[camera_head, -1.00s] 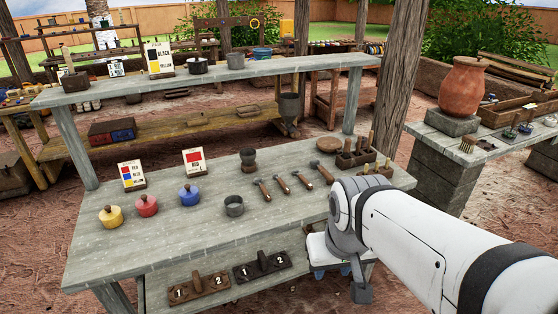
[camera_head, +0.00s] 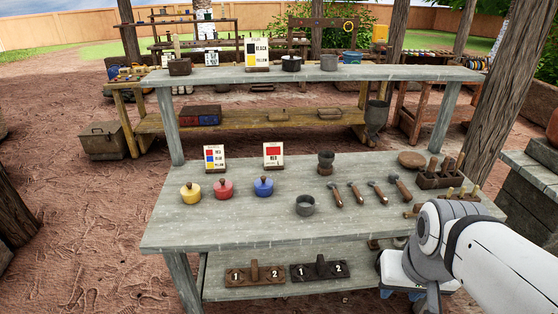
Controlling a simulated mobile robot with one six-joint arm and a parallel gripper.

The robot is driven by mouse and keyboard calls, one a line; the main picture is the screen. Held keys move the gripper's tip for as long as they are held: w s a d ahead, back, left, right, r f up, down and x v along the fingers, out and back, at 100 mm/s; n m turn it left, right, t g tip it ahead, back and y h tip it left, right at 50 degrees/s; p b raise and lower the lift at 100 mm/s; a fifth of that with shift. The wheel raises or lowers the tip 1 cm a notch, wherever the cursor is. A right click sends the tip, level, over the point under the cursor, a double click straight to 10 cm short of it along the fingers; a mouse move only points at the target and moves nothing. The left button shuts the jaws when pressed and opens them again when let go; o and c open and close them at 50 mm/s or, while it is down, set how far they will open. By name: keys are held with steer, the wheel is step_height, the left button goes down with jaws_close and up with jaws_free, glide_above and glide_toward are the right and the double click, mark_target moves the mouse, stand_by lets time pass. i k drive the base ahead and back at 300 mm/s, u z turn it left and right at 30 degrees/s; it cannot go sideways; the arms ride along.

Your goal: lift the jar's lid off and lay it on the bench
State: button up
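Three small lidded jars stand in a row on the grey bench (camera_head: 330,231): a yellow jar (camera_head: 190,193), a red jar (camera_head: 223,190) and a blue jar (camera_head: 264,187). Each has a lid with a dark knob, and all the lids are on. I cannot tell which one the task means. My arm comes in from the lower right. My gripper (camera_head: 403,272) is partly hidden by the arm, at the bench's front right edge, well right of the jars. Its fingers do not show clearly.
An open grey pot (camera_head: 305,205) and several hammers (camera_head: 357,194) lie right of the jars. Sign cards (camera_head: 274,154) and a dark cup (camera_head: 326,162) stand behind. A raised shelf (camera_head: 330,76) spans the back. The bench's front left is bare.

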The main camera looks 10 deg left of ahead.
mark_target(222, 186)
steer(key=k, duration=0.45)
steer(key=u, duration=0.8)
steer(key=i, duration=1.2)
steer(key=z, duration=0.25)
